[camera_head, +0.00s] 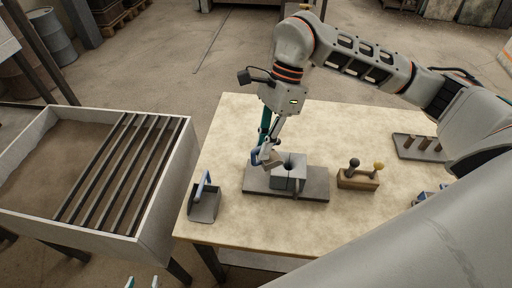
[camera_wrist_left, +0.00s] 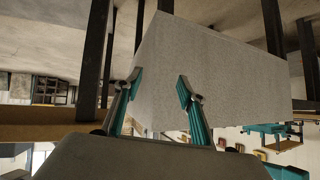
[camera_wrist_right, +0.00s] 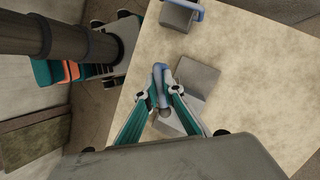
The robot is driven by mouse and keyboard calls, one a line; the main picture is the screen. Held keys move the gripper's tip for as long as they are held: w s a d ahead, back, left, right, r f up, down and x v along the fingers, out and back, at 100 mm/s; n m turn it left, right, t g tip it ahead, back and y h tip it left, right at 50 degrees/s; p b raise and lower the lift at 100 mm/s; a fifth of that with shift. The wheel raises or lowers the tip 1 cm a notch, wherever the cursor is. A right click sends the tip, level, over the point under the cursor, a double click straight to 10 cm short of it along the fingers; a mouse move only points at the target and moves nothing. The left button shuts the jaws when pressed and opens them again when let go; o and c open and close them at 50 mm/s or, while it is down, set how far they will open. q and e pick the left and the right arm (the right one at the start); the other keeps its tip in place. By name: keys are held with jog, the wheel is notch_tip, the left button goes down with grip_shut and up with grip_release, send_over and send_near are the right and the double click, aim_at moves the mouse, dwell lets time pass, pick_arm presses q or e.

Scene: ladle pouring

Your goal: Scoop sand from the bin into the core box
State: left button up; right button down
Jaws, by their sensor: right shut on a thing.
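The bin (camera_head: 178,165) stands at the left with brown sand (camera_head: 50,165) inside and several dark bars across its right part. The grey core box (camera_head: 298,171), with a dark opening in its top, stands on a grey plate (camera_head: 310,196) on the table. My right gripper (camera_head: 263,150) is shut on a blue handle (camera_wrist_right: 159,78), at the left edge of the core box. The held tool's light grey part is close to the box top; I cannot tell whether it touches or holds sand. My left gripper (camera_wrist_left: 156,90) is open and empty, low in front of the bin's grey wall (camera_wrist_left: 215,75).
A grey scoop with a blue handle (camera_head: 204,203) lies at the table's left edge. A wooden block with two knobs (camera_head: 358,180) stands right of the core box. A dark tray with pegs (camera_head: 420,148) is further right. The front of the table (camera_head: 265,232) is clear.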

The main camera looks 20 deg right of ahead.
aim_at(275, 144)
jog(key=shift+d+f, duration=0.15)
jog(key=shift+d, duration=1.45)
jog(key=shift+w+d+y, duration=0.1)
jog(key=shift+d+y, duration=0.45)
jog(key=shift+y, duration=0.25)
jog(key=shift+d+f+b, duration=0.1)
jog(key=shift+b, duration=0.35)
jog(key=shift+d+y+b, duration=0.25)
jog(key=shift+y+b, duration=0.35)
jog(key=shift+b, duration=0.05)
pick_arm(q)
notch_tip(275, 144, down, 6)
jog(key=d+b, duration=0.2)
jog(key=b, duration=0.4)
jog(key=shift+w+h, duration=0.3)
jog(key=shift+w, duration=0.05)
pick_arm(e)
jog(key=d+y, duration=0.2)
jog(key=y, duration=0.1)
jog(key=shift+d+r+n+g+y, duration=0.2)
jog(key=shift+d+n+g+y, duration=0.05)
jog(key=shift+n+g+y, duration=0.05)
pick_arm(q)
jog(key=shift+f, duration=0.1)
